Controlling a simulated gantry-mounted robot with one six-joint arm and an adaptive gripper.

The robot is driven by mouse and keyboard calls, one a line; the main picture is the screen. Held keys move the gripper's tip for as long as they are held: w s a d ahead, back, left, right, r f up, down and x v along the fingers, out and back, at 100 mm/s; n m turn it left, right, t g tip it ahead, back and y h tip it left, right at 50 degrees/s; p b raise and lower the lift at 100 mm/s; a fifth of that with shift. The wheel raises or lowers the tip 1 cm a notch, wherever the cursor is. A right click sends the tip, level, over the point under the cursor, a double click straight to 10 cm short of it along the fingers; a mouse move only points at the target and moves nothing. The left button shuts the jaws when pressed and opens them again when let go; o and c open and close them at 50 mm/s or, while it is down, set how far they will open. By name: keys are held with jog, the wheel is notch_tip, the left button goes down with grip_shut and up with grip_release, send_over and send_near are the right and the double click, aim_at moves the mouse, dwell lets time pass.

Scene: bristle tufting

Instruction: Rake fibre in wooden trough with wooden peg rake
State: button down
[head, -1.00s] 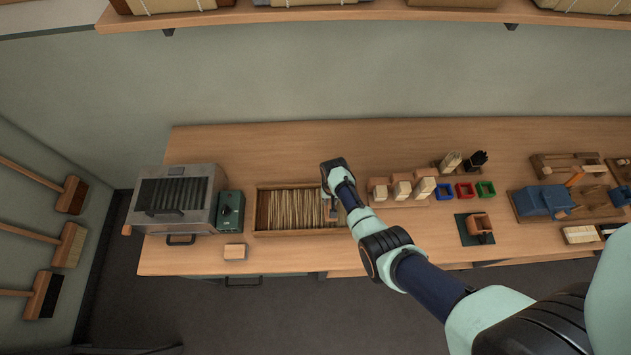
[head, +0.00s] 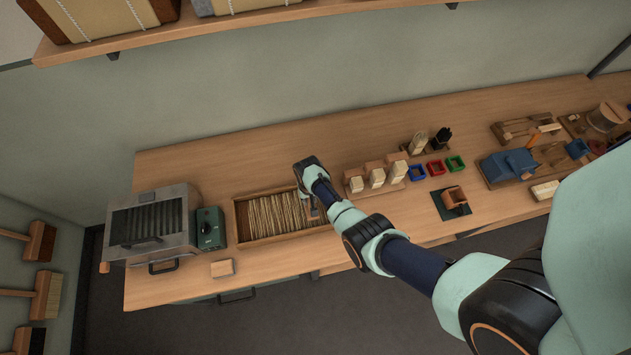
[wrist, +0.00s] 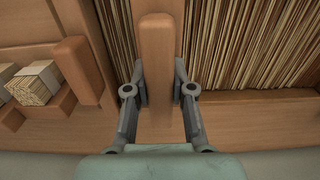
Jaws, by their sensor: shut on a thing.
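The wooden trough (head: 288,238) stands on the bench, filled with pale fibre (head: 272,215) lying in upright strands. My gripper (head: 312,212) is over the trough's right end, and my arm hides part of that end. In the wrist view my gripper (wrist: 160,82) is shut on a wooden bar (wrist: 156,50), the rake's handle, with one finger on each side. Fibre (wrist: 250,45) shows on both sides of the bar. The rake's pegs are hidden, so I cannot tell how deep they sit in the fibre.
A metal slatted box (head: 150,226) and a green control box (head: 210,228) stand left of the trough. A small wooden block (head: 222,268) lies at the front edge. Bristle blocks (head: 377,177) and coloured trays (head: 435,168) stand to the right. Clear bench lies behind the trough.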

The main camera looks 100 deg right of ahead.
jog(key=shift+s, duration=0.1)
jog(key=shift+s+p, duration=0.4)
jog(key=shift+s, duration=1.4)
jog(key=shift+w, duration=0.15)
jog(key=w+b, duration=0.5)
jog(key=w, duration=0.4)
jog(key=w+b, duration=0.5)
jog(key=w, duration=0.5)
jog(key=w+b, duration=0.6)
jog(key=w, duration=0.4)
jog(key=shift+a+f, duration=0.2)
jog(key=shift+f, duration=0.05)
jog(key=shift+w+r, duration=0.15)
jog(key=shift+w, duration=0.05)
jog(key=shift+r, duration=0.1)
jog(key=shift+s, duration=0.1)
